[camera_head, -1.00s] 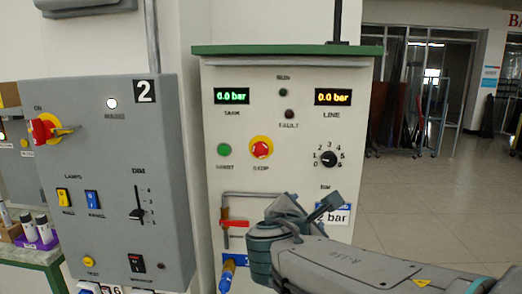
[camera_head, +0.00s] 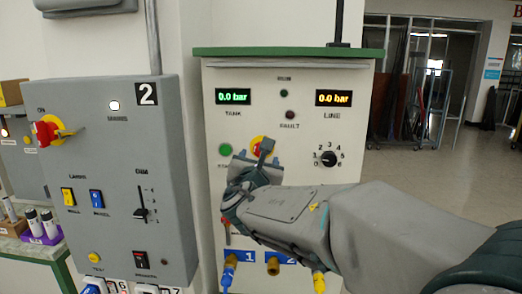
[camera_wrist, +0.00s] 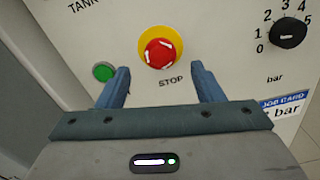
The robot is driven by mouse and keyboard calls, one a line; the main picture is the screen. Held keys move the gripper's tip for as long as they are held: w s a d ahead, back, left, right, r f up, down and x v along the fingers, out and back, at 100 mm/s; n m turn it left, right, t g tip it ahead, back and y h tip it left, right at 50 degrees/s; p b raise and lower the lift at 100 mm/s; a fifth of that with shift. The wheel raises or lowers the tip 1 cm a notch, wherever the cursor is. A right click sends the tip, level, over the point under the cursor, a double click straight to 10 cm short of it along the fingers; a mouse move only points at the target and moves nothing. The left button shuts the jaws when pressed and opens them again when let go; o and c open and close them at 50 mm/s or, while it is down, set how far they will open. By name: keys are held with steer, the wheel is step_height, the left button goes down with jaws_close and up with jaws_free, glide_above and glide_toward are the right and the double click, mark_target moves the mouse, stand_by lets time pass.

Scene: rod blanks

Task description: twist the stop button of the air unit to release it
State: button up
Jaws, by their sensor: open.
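The red stop button (camera_wrist: 160,53) sits on a yellow ring on the front of the air unit (camera_head: 360,200), above the word STOP. It carries white arrow marks. In the head view the stop button (camera_head: 257,148) is partly hidden by my gripper (camera_head: 253,151). In the wrist view my gripper (camera_wrist: 160,78) is open and empty. Its two blue-grey fingers stand to the left and right, below the button, and the button lies ahead of the gap between them. The fingers do not appear to touch it.
A green button (camera_wrist: 103,72) is close left of the stop button. A black selector knob (camera_wrist: 288,33) is to its right. Hose fittings (camera_head: 272,263) stick out low on the unit. A grey lamp box (camera_head: 115,180) stands at the left.

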mark_target(260, 153)
steer(key=shift+w+p, duration=0.4)
steer(key=shift+w, duration=1.85)
steer(key=c, duration=1)
